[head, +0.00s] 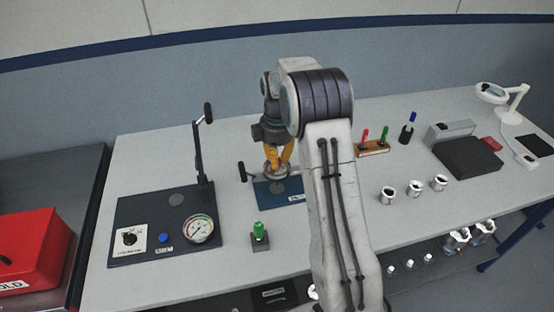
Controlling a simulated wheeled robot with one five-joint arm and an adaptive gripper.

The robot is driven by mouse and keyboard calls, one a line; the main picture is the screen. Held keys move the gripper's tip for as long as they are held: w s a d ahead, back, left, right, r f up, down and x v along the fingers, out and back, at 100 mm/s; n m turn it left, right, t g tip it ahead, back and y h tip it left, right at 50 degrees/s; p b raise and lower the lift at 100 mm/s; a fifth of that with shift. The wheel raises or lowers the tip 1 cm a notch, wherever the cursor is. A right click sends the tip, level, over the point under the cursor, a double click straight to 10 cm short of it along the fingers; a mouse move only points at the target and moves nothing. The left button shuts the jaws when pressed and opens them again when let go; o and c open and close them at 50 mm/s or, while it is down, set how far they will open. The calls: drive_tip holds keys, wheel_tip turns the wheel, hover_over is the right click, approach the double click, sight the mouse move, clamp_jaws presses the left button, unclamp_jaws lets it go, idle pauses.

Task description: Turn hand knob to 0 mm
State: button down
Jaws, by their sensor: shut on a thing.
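My gripper (277,171), with orange fingers, points down over a small device with a dark blue base plate (292,198) in the middle of the bench. The fingers are shut on a round grey part of this device, which looks like the hand knob (270,176). My fingers and wrist hide much of it. A short black handle (242,172) stands up on the device's left side. A pale label lies on the plate's front right; its marks and any mm scale are too small to read.
Left is a black panel (130,256) with a dial gauge (199,229), a blue button (163,238) and a tall lever (198,150). A green-topped block (259,236) stands in front. Right are a wooden pen rack (373,150), metal housings (414,188) and a magnifier lamp (492,93).

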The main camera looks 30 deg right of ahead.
drive_tip(key=shift+f+n, duration=0.1)
drive_tip(key=shift+n, duration=0.2)
idle(0.4)
drive_tip(key=c, duration=1.1)
unclamp_jaws()
wheel_tip(320, 180, up, 12)
